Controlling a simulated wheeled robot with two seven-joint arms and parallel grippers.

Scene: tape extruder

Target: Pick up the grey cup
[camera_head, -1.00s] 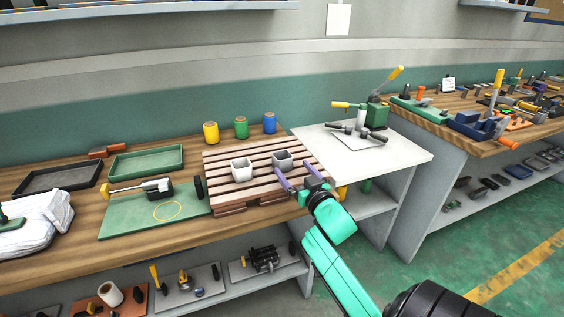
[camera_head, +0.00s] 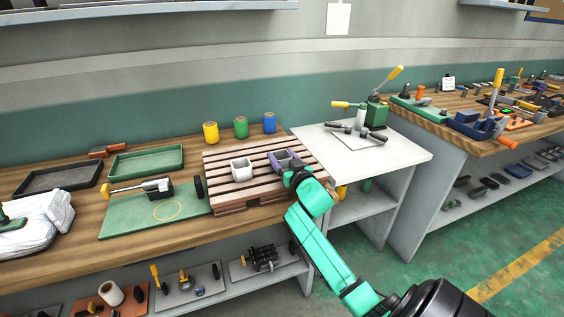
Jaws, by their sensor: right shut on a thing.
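The grey cup (camera_head: 282,156) stands on the right part of the slatted wooden pallet (camera_head: 232,203). My right gripper (camera_head: 286,160) has its purple fingers on either side of the cup and is shut on it. The fingers and wrist hide part of the cup's body. I cannot tell any gap between the cup and the slats. A white cup (camera_head: 242,171) stands to its left on the same pallet, apart from it. My left gripper is not in view.
Yellow (camera_head: 210,132), green (camera_head: 241,127) and blue (camera_head: 269,123) canisters stand behind the pallet. A green board (camera_head: 130,223) with a tool lies to the left. A white table (camera_head: 405,151) with a green lever press (camera_head: 377,112) stands to the right.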

